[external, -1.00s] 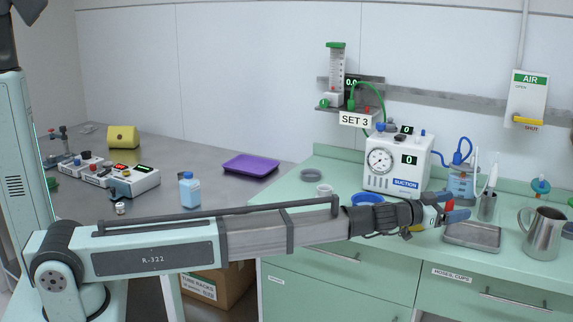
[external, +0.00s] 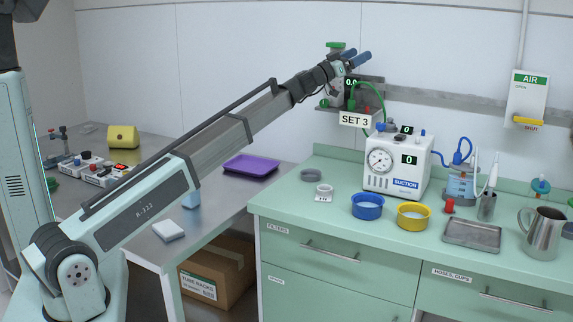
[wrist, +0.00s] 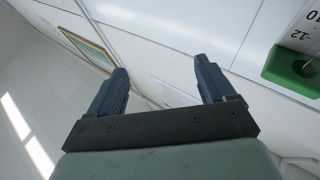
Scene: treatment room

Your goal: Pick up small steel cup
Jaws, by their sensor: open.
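A small steel cup (external: 487,207) stands upright on the green counter, right of the suction unit, with pale slender items standing in it. A larger steel jug (external: 543,233) with a handle stands to its right. My gripper (external: 357,58) is raised high in front of the wall, by the flowmeter, far up and left of the cup. In the wrist view my gripper (wrist: 162,72) has its two blue fingers wide apart with nothing between them. The cup does not show in the wrist view.
A steel tray (external: 472,235), yellow bowl (external: 412,217), blue bowl (external: 367,207) and red-topped item (external: 449,206) lie near the cup. The suction unit (external: 396,163) stands behind the bowls. The green-capped flowmeter (wrist: 297,68) is close to my gripper.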

